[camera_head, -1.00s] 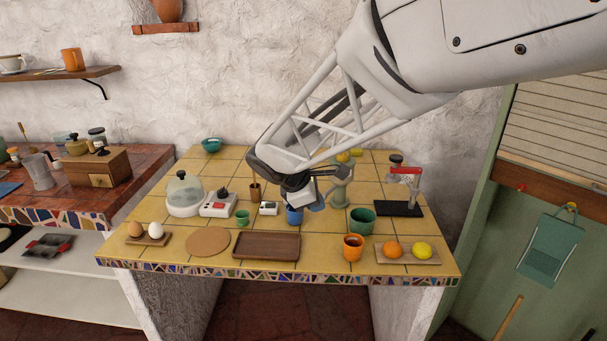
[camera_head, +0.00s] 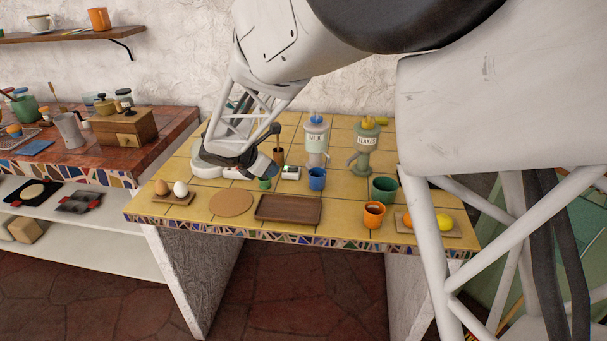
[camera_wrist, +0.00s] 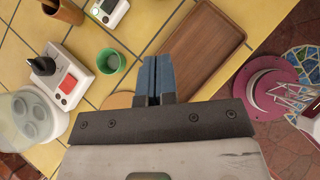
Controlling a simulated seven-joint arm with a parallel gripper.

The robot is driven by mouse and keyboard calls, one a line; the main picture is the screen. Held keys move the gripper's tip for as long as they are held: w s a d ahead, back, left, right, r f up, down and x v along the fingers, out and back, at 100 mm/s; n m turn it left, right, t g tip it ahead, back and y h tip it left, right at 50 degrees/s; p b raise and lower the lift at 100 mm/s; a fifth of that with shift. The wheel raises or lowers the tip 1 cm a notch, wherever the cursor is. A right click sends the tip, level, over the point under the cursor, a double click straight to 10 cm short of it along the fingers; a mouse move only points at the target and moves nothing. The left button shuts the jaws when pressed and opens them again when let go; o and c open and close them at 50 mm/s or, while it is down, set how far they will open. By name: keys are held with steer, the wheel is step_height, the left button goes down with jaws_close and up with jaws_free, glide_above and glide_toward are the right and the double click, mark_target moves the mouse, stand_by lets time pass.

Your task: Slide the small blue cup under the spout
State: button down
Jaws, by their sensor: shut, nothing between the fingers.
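The small blue cup (camera_head: 317,179) stands upright on the yellow tiled counter, just in front of the dispenser labelled MILK (camera_head: 317,138). Its rim is near the dispenser's spout, but I cannot tell if it is exactly underneath. My gripper (camera_head: 268,172) is to the left of the blue cup, above the counter and apart from it. In the wrist view my gripper (camera_wrist: 157,77) has its fingers together with nothing between them. The blue cup is out of the wrist view.
A small green cup (camera_head: 264,184) stands close by my gripper; it also shows in the wrist view (camera_wrist: 109,61). A brown tray (camera_head: 288,209) lies in front. A second dispenser (camera_head: 366,145), a larger green cup (camera_head: 384,189) and an orange cup (camera_head: 374,214) stand to the right.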

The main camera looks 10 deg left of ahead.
mark_target(312, 171)
steer(key=shift+d+f, duration=0.1)
steer(key=x, duration=1)
steer(key=shift+w+d, duration=0.8)
steer(key=shift+w, duration=0.05)
steer(key=shift+w+d, duration=0.55)
steer(key=shift+w, duration=0.1)
steer(key=shift+w+d, duration=1.35)
steer(key=shift+w, duration=0.1)
